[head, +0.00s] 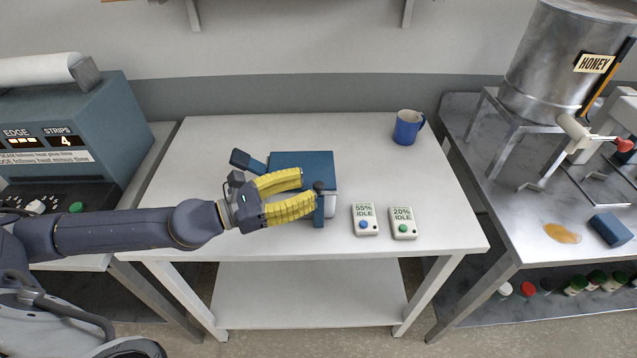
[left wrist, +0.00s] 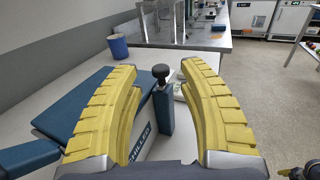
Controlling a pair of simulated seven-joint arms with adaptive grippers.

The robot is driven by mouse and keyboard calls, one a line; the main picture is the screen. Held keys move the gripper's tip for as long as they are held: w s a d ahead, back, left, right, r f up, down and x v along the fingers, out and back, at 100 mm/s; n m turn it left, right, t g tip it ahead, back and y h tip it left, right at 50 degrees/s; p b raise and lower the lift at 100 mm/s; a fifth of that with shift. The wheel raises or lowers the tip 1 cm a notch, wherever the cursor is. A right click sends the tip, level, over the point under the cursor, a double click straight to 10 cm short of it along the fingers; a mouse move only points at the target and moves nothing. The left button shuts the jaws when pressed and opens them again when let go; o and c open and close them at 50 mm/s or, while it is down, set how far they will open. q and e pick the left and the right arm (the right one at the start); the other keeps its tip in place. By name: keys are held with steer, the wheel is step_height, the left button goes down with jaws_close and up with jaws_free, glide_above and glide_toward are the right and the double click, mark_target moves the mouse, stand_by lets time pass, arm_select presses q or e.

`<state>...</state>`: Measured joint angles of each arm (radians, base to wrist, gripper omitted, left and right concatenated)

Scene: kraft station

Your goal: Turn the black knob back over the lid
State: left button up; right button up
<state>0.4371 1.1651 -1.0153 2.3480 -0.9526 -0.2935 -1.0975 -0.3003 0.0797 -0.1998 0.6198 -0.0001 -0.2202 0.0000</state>
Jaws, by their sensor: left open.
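The black knob (head: 319,186) sits on top of a short blue upright arm at the right front of a blue-lidded box on the white table. The box's blue lid (head: 305,163) lies flat and looks closed. My left gripper (head: 308,190) has yellow padded fingers, open, at the front of the box. In the left wrist view the knob (left wrist: 161,71) stands between the two fingers (left wrist: 167,75), with gaps on both sides. The fingers hide part of the lid and the box's front.
A blue mug (head: 408,127) stands at the back right. A blue paddle-like handle (head: 246,161) sticks out left of the box.

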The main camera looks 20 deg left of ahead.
mark_target(319, 184)
arm_select(q)
steer(key=shift+x, duration=1.85)
jaws_close()
steer(key=shift+w, duration=0.1)
steer(key=shift+d+r, duration=0.1)
